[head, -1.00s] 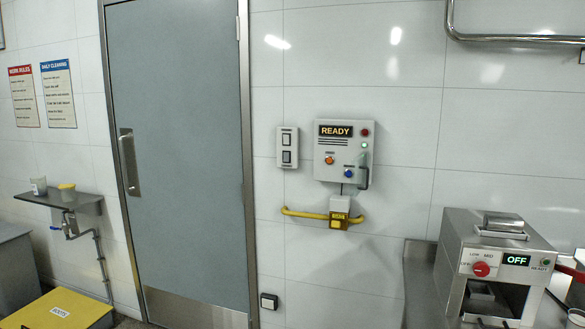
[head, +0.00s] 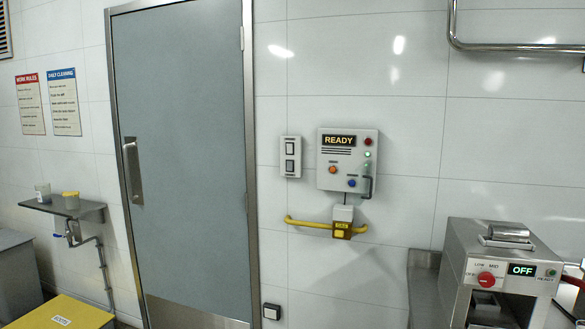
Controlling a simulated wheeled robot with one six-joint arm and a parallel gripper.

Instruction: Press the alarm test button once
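A grey control panel (head: 328,157) hangs on the tiled wall right of the door, with a lit READY display (head: 338,141). It bears an orange button (head: 332,170) and a blue button (head: 352,183), each with a small label too blurred to read. I cannot tell which is the alarm test button. A red lamp (head: 368,142) and a paler green lamp (head: 367,155) sit on its right side, above a dark handle (head: 369,187). My gripper is not in view.
A switch box (head: 290,157) is left of the panel. A steel machine (head: 500,268) showing OFF stands lower right. The grey door (head: 185,150) is shut.

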